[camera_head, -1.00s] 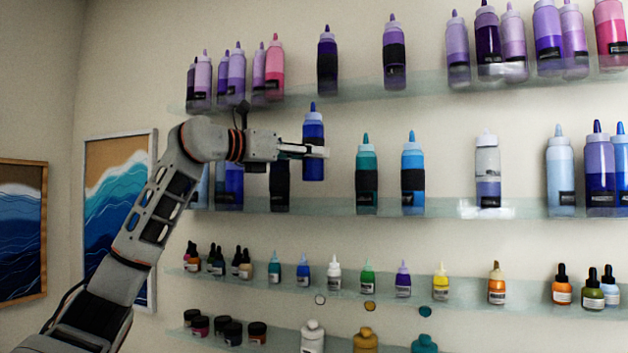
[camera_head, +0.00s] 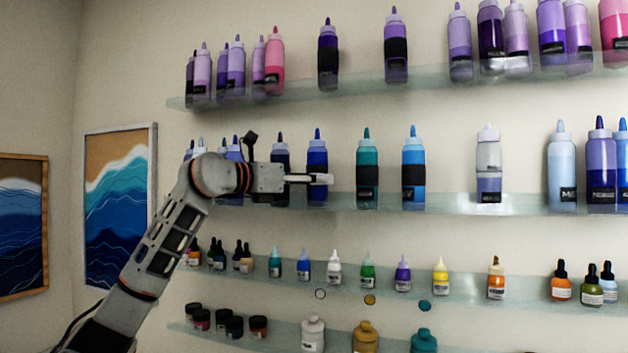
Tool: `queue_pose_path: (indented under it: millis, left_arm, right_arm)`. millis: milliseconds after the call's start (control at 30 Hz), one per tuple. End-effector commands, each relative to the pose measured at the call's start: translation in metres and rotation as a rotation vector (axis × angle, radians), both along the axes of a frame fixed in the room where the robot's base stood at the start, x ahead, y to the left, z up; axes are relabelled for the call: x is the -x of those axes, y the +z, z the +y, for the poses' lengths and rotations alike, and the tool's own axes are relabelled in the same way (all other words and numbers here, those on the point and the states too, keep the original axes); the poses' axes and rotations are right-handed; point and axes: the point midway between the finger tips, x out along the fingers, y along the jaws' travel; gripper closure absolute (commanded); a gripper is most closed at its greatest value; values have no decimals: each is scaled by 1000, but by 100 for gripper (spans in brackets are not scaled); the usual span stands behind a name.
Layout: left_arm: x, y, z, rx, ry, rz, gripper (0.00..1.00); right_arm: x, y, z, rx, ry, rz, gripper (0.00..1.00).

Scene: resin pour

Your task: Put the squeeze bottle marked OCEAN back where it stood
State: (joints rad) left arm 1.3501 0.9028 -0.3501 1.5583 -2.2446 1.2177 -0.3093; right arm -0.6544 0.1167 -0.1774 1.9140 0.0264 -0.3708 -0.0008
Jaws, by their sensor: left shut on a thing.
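My left gripper (camera_head: 322,179) comes in from the left at the second glass shelf (camera_head: 450,204) and is shut on a dark blue squeeze bottle (camera_head: 317,154). My right gripper is not in view.
A navy bottle (camera_head: 280,152) stands close to the left, partly behind my gripper. A teal bottle (camera_head: 367,163) and a bright blue bottle (camera_head: 414,163) stand to the right. Free shelf lies between the bright blue bottle and a clear-and-purple bottle (camera_head: 488,165). Smaller bottles line the shelf below.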

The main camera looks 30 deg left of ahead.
Motion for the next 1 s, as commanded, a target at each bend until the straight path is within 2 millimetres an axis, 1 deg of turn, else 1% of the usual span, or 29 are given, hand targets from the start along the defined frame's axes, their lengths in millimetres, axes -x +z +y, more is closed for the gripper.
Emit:
queue_pose_path:
  millis: [200, 333, 367, 400, 667, 800, 867, 1000]
  left_arm:
    - [0, 1, 0, 0, 0, -2, 86]
    - [0, -3, 0, -1, 0, -1, 86]
    - [0, -4, 0, 0, 0, 1, 63]
    - [0, -4, 0, 0, 0, 1, 58]
    - [0, -3, 0, 0, 0, 1, 58]
    - [1, 2, 1, -1, 1, -1, 58]
    - [8, 0, 4, -1, 3, -3, 58]
    - [30, -2, 13, -4, 4, -1, 58]
  right_arm:
    - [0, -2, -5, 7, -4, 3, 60]
    - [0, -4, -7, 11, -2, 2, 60]
    - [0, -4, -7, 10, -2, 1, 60]
    - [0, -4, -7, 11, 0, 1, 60]
    - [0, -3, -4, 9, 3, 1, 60]
    - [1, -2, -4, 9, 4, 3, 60]
    - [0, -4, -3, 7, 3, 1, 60]
    - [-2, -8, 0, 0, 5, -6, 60]
